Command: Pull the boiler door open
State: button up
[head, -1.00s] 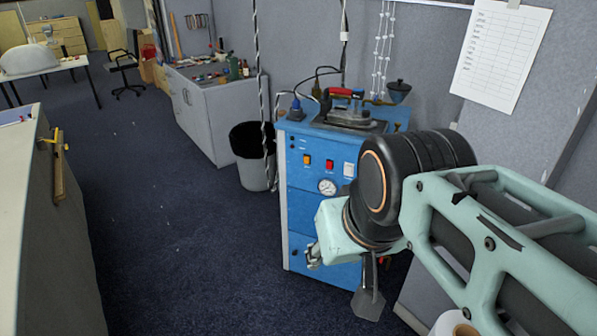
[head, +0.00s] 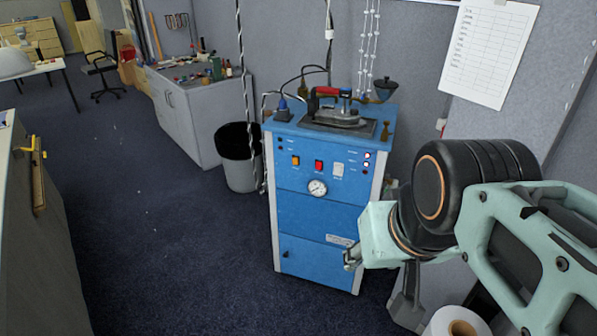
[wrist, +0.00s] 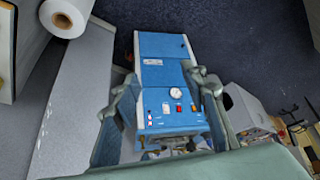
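The boiler (head: 317,215) is a blue cabinet with a gauge and coloured switches on its front. Its door (head: 308,268) is the lowest front panel, with a small dark knob (head: 286,254) near its left edge; it looks shut. In the wrist view the boiler is upside down, with the door (wrist: 160,46) at the top and the knob (wrist: 183,45) to the right. My gripper (head: 352,258) is at the cabinet's right side in the head view, apart from the knob. In the wrist view my gripper (wrist: 163,78) has its fingers wide apart with nothing between them.
An iron (head: 338,115) rests on the boiler top, with a cable rising from it. A bin (head: 237,172) stands left of the boiler. A white roll (head: 455,322) is at the lower right. A workbench (head: 32,215) edges the left; dark floor (head: 170,265) between is clear.

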aim_at(317, 262)
jog(key=i+j, duration=0.2)
jog(key=j, duration=0.15)
jog(key=i+j, duration=0.2)
jog(key=j, duration=0.15)
jog(key=i+j, duration=0.25)
jog(key=j, duration=0.1)
